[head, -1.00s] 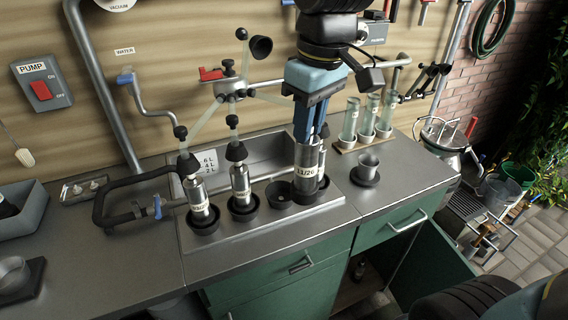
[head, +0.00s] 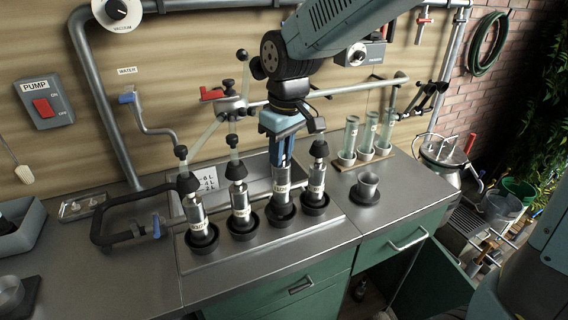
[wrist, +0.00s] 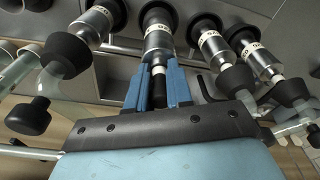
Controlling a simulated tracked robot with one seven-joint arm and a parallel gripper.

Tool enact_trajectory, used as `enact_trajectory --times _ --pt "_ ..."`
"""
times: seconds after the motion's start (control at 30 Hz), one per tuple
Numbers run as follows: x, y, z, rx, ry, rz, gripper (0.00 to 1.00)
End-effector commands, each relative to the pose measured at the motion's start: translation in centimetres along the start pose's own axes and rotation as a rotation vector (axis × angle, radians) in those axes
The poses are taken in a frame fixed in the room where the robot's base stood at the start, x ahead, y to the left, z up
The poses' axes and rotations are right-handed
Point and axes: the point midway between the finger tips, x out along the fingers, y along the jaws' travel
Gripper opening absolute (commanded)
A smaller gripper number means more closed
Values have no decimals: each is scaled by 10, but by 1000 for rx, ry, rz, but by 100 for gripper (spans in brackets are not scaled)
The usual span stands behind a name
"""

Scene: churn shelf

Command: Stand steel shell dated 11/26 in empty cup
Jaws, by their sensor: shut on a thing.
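The steel shell (head: 281,190) in my gripper is upright, and its band label is too small to read surely now. My gripper (head: 281,172) is shut on its upper part. The shell's lower end is inside the rim of the third black cup (head: 281,217) from the left; I cannot tell whether it touches the bottom. In the wrist view the shell (wrist: 157,40) sits between my blue fingers (wrist: 157,76). Steel shells with black caps stand in the first cup (head: 203,244), second cup (head: 242,229) and fourth cup (head: 315,203).
Capped shells stand close on both sides of my gripper. A claw piece with hoses (head: 232,103) is behind them.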

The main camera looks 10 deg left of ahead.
Motion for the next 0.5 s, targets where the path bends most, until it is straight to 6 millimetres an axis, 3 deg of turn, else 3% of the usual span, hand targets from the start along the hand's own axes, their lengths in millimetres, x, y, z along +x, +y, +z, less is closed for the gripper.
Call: enact_trajectory --times 0.33,0.5 --pt "33 2 -1 1 -2 -1 0" --pt "36 2 -1 0 2 0 0"
